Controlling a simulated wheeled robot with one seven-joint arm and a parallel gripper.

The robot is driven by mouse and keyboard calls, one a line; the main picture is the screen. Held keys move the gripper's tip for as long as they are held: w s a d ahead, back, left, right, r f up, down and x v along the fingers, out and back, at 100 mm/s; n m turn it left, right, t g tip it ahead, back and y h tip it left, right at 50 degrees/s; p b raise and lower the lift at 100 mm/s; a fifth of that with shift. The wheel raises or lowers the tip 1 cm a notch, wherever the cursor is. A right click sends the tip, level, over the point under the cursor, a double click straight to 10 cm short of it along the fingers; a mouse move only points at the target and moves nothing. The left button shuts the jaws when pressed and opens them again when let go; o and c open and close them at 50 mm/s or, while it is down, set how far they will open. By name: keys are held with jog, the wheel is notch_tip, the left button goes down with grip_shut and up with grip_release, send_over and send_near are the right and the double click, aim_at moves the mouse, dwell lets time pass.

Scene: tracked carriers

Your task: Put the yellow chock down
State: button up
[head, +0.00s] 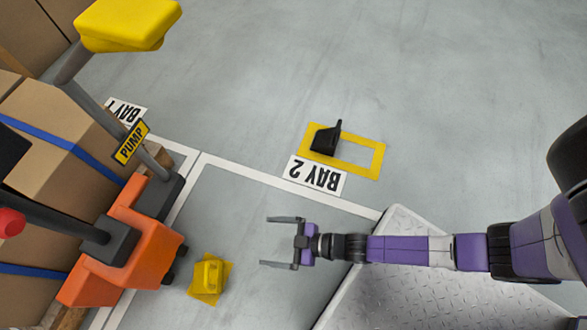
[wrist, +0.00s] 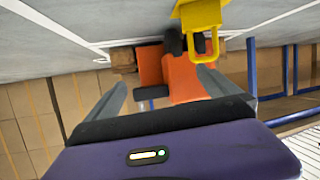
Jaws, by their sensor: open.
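The yellow chock (head: 208,275) rests on the grey floor at the lower left of the head view, close to the orange pallet truck. It also shows at the top of the wrist view (wrist: 202,14), with its loop handle toward me. My gripper (head: 281,242) is open and empty, to the right of the chock and apart from it. In the wrist view its two fingers (wrist: 160,90) are spread with nothing between them.
The orange pallet truck (head: 125,245) with a yellow-topped pump handle (head: 128,22) and strapped boxes (head: 70,140) stands at left. A black chock (head: 326,138) sits in a yellow floor outline (head: 377,160) by the BAY 2 sign (head: 317,176). A metal plate (head: 395,295) lies under my arm.

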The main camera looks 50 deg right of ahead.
jog(key=s+d+r+m+t+h, duration=0.1)
jog(key=s+d+r+h, duration=0.15)
jog(key=s+r, duration=0.4)
jog(key=s+d+r+m+t+h, duration=0.1)
jog(key=s+d+r+m, duration=0.2)
jog(key=r, duration=0.6)
jog(key=s+r+m+h, duration=0.2)
jog(key=s+r+h, duration=0.1)
jog(key=r, duration=1.5)
jog(key=shift+s+d, duration=0.4)
jog(key=shift+d, duration=0.05)
